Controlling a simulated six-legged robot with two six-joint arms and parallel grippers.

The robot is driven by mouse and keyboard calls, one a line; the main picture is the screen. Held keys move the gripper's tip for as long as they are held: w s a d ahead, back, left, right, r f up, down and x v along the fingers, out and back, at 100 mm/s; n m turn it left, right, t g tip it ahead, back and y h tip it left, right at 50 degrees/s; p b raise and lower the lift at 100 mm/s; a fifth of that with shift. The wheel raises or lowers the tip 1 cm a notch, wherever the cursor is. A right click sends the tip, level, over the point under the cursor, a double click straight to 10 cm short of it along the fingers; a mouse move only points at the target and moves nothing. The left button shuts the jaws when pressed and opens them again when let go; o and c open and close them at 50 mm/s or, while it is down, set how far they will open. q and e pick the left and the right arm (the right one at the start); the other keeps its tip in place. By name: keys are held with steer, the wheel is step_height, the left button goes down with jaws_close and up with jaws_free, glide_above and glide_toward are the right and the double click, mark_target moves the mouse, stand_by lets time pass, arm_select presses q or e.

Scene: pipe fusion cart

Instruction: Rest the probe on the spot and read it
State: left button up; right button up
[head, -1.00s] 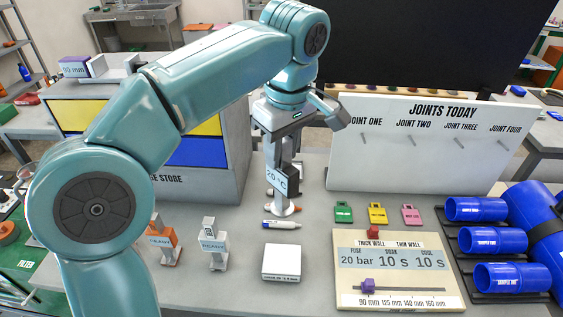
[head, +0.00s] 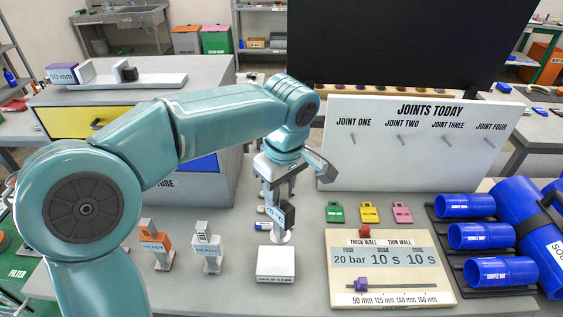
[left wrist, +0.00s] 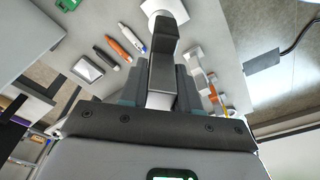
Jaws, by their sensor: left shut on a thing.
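My left gripper (head: 279,188) is shut on the probe (head: 277,215), a grey upright tool with a small display and a pale round foot. The display is angled and its reading is too small to make out. The foot is just at the far edge of a low white block (head: 276,263) with small print on its front. I cannot tell whether they touch. In the left wrist view the probe's dark body (left wrist: 163,65) stands between the fingers, with a white surface beyond its end. My right gripper is out of view.
An orange-topped stand (head: 152,246) and a grey stand (head: 207,248) are left of the block. A settings board (head: 392,270) is right of it. Coloured tags (head: 369,212) and the joints board (head: 355,170) stand behind. Blue pipes (head: 480,236) fill the right. Pens (left wrist: 118,48) lie nearby.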

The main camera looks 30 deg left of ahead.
mark_target(274, 218)
arm_select(q)
steer(key=shift+s+a+f, duration=0.2)
steer(key=shift+s+a, duration=0.05)
steer(key=shift+s, duration=0.15)
steer(key=shift+a, duration=0.2)
steer(key=shift+w+f, duration=0.1)
steer(key=shift+w, duration=0.05)
steer(key=shift+f, duration=0.1)
step_height(274, 218, down, 8)
steer(key=b, duration=0.6)
steer(key=shift+r, duration=0.2)
steer(key=shift+f+b, duration=0.5)
steer(key=shift+b, duration=0.1)
steer(key=shift+f+b, duration=0.5)
steer(key=shift+f, duration=0.05)
stand_by(0.3)
